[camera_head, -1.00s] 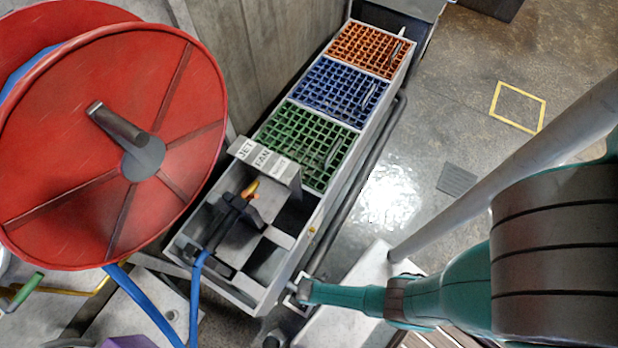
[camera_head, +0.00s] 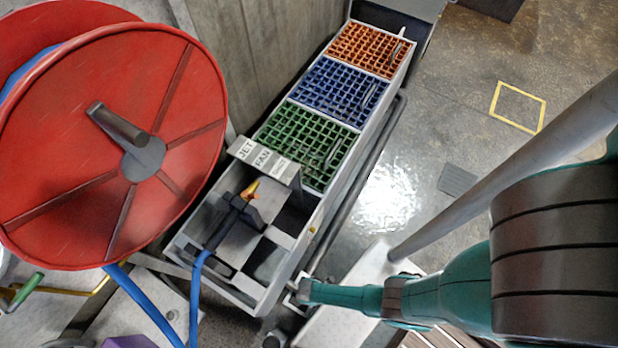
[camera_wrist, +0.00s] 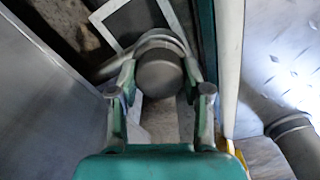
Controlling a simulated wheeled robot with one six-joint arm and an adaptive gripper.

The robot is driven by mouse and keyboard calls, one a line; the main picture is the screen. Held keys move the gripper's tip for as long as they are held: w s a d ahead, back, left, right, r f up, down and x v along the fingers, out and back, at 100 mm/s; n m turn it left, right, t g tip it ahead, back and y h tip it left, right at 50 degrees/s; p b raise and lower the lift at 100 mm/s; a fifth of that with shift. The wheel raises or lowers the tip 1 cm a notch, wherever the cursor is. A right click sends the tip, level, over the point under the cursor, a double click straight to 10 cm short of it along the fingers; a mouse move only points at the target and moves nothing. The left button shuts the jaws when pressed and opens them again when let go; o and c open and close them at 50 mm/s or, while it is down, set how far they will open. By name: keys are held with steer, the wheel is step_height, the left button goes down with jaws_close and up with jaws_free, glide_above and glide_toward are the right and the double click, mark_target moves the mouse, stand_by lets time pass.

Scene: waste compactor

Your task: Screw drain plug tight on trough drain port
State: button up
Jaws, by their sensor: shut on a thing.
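My gripper (camera_wrist: 160,82) shows in the wrist view with its two fingers on either side of a round grey drain plug (camera_wrist: 159,74), shut on it. A lighter grey ring (camera_wrist: 160,37) curves around the far side of the plug. I cannot tell whether this is the drain port or part of the plug, nor how far the plug is screwed in. In the head view my gripper (camera_head: 301,291) is at the near right end of the long grey trough (camera_head: 345,165). The plug cannot be made out there.
Orange, blue and green grates (camera_head: 318,140) cover the trough's far part. A pipe (camera_head: 352,190) runs along its right side. A big red hose reel (camera_head: 110,150) stands left, with a blue hose (camera_head: 196,290) to a nozzle in the trough.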

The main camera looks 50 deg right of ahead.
steer(key=shift+m, duration=1.1)
steer(key=shift+m, duration=1)
steer(key=m, duration=0.3)
steer(key=shift+m, duration=1)
steer(key=m, duration=0.3)
